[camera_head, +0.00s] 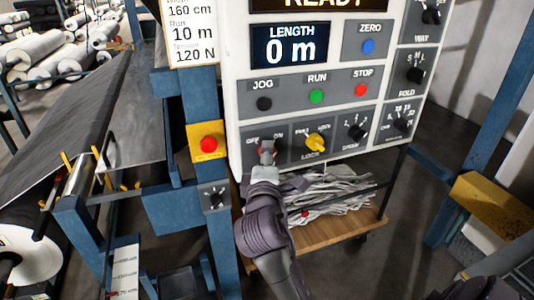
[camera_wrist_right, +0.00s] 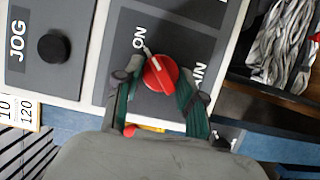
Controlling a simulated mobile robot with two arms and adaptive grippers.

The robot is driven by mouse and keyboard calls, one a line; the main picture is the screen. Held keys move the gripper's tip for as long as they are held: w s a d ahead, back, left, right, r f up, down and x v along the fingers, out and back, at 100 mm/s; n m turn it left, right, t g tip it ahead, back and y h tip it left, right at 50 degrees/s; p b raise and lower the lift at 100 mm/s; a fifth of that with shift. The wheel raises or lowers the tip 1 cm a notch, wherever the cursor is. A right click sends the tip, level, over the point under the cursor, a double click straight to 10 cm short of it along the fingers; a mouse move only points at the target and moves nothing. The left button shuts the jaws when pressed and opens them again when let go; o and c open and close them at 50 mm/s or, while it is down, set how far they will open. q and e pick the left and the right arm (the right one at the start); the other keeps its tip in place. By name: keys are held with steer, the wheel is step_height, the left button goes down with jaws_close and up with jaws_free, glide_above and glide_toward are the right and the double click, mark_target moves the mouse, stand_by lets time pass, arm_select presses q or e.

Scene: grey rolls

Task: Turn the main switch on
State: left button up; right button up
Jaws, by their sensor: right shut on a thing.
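The main switch is a red rotary knob (camera_wrist_right: 160,73) on a grey plate at the lower left of the control panel (camera_head: 237,98). Its white pointer is turned toward the ON label (camera_wrist_right: 140,37) in the right wrist view. My right gripper (camera_head: 267,150) is at the switch, with its fingers on either side of the knob, shut on it. My left gripper is not in view.
A yellow selector knob (camera_head: 315,142) sits just right of the switch. Above are the black JOG (camera_head: 264,104), green RUN (camera_head: 317,96) and red STOP (camera_head: 361,90) buttons. A red emergency button (camera_head: 209,144) on a yellow box is at left. A wooden cart shelf (camera_head: 335,229) stands below.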

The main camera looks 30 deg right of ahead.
stand_by(0.4)
steer(key=o, duration=1.1)
steer(key=shift+o, duration=0.2)
steer(key=v, duration=1.2)
